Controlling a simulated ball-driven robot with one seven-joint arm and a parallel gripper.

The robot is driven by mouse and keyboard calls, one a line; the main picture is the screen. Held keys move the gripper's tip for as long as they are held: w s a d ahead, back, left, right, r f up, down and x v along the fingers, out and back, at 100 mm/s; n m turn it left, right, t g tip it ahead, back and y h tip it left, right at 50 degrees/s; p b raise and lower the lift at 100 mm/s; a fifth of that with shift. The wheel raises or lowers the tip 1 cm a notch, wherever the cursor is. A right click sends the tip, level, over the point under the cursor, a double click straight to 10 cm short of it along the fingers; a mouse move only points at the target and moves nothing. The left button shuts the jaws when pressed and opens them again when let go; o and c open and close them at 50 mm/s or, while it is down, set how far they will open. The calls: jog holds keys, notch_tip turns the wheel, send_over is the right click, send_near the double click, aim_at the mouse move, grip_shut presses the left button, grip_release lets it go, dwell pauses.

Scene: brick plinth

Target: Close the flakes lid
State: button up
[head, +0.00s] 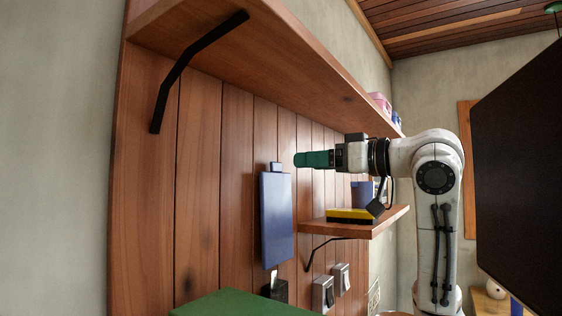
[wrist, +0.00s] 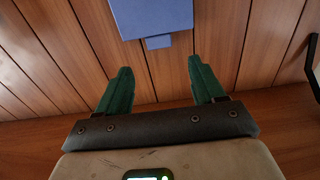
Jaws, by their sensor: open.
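A flat blue panel (head: 276,222) with a small tab at its top stands upright against the plank wall. I see no label and cannot tell whether it is the flakes lid. It also shows at the top of the wrist view (wrist: 152,17), tab toward my gripper. My gripper (head: 298,160) has green fingers and is beside and slightly above the tab in the head view. In the wrist view my gripper (wrist: 160,65) is open and empty, its fingers apart, with a gap to the tab. No box marked as flakes can be made out.
A long wooden shelf (head: 260,75) runs above my gripper. A lower shelf (head: 360,228) at right holds a yellow and black block (head: 350,215) and a blue container (head: 361,190). Switches (head: 323,295) sit low on the wall. A green surface (head: 240,304) is at the bottom.

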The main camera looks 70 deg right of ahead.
aim_at(278, 163)
jog(key=p+x, duration=0.1)
jog(key=x, duration=0.6)
jog(key=shift+w, duration=0.15)
grip_shut()
dwell(0.4)
